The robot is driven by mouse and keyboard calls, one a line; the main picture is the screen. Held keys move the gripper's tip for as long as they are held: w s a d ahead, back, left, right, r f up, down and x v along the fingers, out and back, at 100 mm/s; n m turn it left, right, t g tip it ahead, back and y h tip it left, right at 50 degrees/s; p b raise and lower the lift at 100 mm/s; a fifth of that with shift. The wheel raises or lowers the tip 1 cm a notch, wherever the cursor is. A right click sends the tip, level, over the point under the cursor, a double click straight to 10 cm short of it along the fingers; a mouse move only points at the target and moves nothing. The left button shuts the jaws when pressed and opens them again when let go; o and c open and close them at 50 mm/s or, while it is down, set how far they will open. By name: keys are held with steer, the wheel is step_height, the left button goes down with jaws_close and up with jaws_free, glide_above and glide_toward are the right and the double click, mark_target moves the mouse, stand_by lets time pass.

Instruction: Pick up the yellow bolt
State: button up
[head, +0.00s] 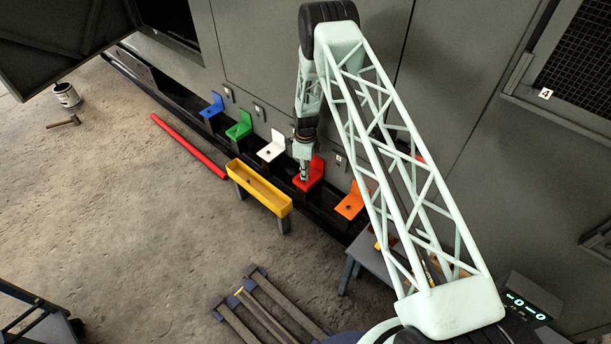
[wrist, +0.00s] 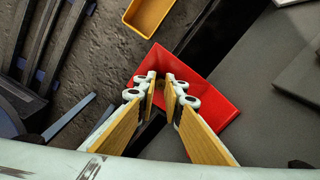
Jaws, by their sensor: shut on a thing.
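My gripper (head: 304,177) points down at the red bracket (head: 315,172), in the middle of the head view. In the wrist view its two tan-padded fingers (wrist: 163,86) come close together over the red bracket (wrist: 216,100), with a narrow gap between the tips. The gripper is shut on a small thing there. That thing is almost wholly hidden by the fingertips, and I cannot make out its shape or colour. I cannot clearly pick out the yellow bolt in either view. I cannot tell whether the fingertips touch the bracket.
Blue (head: 212,107), green (head: 239,129), white (head: 271,149) and orange (head: 350,204) brackets line the dark rail by the grey enclosure wall. A yellow trough (head: 258,187) stands in front. A red bar (head: 188,146) and a slatted pallet (head: 262,312) lie on the floor.

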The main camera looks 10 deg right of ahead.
steer(key=shift+r+p, duration=0.3)
steer(key=shift+r, duration=1.15)
steer(key=shift+s+r, duration=0.2)
steer(key=shift+s, duration=0.05)
steer(key=s+r+p, duration=0.1)
steer(key=s+p, duration=0.1)
steer(key=s, duration=1.3)
steer(key=shift+s+a+r, duration=0.2)
steer(key=shift+s+a, duration=0.05)
steer(key=shift+a, duration=0.1)
steer(key=shift+r+p, duration=0.3)
steer(key=shift+r, duration=1.15)
